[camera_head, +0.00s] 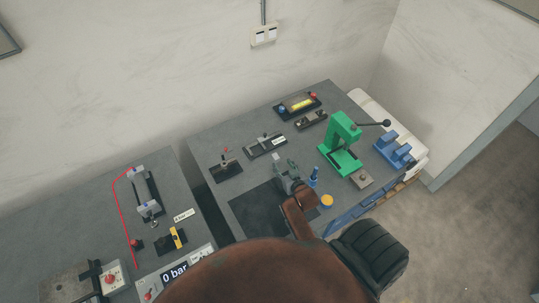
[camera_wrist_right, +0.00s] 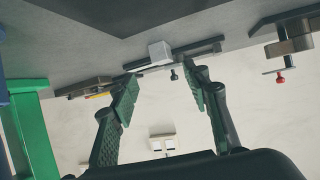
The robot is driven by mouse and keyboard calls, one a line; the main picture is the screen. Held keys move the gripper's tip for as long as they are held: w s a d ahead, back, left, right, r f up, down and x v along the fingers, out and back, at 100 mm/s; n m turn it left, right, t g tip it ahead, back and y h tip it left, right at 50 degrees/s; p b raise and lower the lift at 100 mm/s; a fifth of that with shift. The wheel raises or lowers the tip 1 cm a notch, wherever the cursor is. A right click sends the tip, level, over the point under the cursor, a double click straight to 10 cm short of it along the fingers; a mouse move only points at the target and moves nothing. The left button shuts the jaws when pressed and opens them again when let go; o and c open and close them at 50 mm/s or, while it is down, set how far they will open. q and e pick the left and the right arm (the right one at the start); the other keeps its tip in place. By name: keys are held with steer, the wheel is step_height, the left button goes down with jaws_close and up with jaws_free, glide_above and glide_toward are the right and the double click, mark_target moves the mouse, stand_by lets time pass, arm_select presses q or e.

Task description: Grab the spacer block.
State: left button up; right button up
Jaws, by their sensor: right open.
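A small pale grey block (camera_wrist_right: 160,52), which appears to be the spacer block, stands on the grey table in the right wrist view. It shows between and beyond my fingertips, apart from them. In the head view a small pale block (camera_head: 277,157) lies just beyond the right gripper. My right gripper (camera_head: 287,177) is over the table near the dark mat. In the wrist view the right gripper (camera_wrist_right: 160,88) has its two green-padded fingers spread, with nothing between them. My left gripper is not in view.
The dark mat (camera_head: 258,210) lies left of the gripper. A green press (camera_head: 341,143) stands to the right, with a blue bottle (camera_head: 314,176) and a yellow-topped round container (camera_head: 327,200) nearer. Fixtures (camera_head: 264,145) line the back. A second table (camera_head: 95,225) stands at left.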

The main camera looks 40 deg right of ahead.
mark_target(276, 157)
steer(key=x, duration=0.4)
steer(key=shift+w+r+p, duration=0.2)
steer(key=shift+w+p, duration=0.05)
steer(key=shift+p, duration=0.1)
steer(key=shift+x, duration=1.2)
steer(key=shift+w+f, duration=0.3)
steer(key=shift+w, duration=0.1)
steer(key=c, duration=1)
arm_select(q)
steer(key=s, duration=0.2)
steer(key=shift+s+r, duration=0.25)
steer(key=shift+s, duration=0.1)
arm_select(e)
jaws_close()
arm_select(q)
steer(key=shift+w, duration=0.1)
